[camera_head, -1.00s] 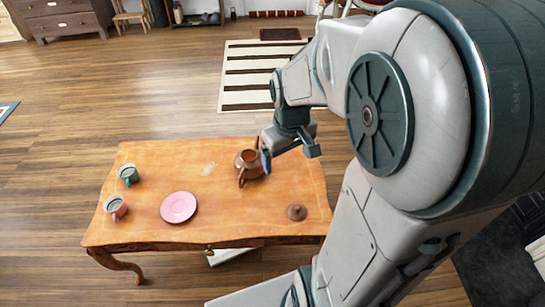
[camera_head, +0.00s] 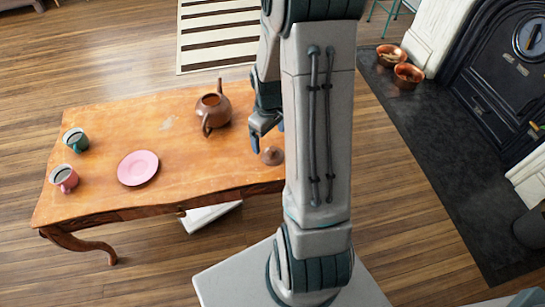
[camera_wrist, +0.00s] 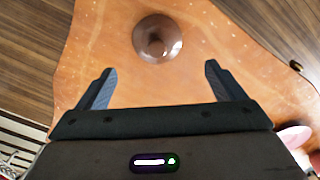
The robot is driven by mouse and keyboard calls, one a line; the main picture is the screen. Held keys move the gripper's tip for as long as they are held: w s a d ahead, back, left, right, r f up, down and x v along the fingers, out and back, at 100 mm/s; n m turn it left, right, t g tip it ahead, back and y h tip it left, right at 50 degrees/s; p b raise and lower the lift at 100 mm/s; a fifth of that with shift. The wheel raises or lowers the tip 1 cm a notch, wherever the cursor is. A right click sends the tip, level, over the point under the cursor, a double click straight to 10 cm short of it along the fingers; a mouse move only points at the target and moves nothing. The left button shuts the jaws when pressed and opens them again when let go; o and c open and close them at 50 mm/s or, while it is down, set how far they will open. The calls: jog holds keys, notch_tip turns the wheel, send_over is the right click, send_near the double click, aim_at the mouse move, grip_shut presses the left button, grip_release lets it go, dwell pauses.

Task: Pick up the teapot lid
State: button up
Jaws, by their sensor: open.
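The brown teapot lid (camera_head: 272,156) lies on the wooden table (camera_head: 190,180) near its right end. In the wrist view the round lid (camera_wrist: 157,38) sits beyond the fingertips, about midway between them, with its knob facing the camera. My gripper (camera_head: 266,138) is just above and beside the lid, partly hidden by my arm. In the wrist view my gripper (camera_wrist: 153,82) is open with nothing between its fingers. The brown teapot (camera_head: 213,108) stands without its lid on the table, to the left of my gripper.
A pink plate (camera_head: 138,168), a green mug (camera_head: 76,140) and a pink mug (camera_head: 64,178) stand on the left of the table. Two copper bowls (camera_head: 408,75) stand on the dark hearth at right. The tabletop between plate and lid is clear.

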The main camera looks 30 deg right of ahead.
aim_at(273, 149)
jog(key=f+b, duration=0.1)
jog(key=f, duration=0.3)
jog(key=s+f+b, duration=0.1)
jog(key=f, duration=0.1)
jog(key=shift+d+f+b, duration=0.35)
jog(key=shift+f, duration=0.05)
jog(key=shift+r, duration=0.1)
jog(key=c, duration=1.1)
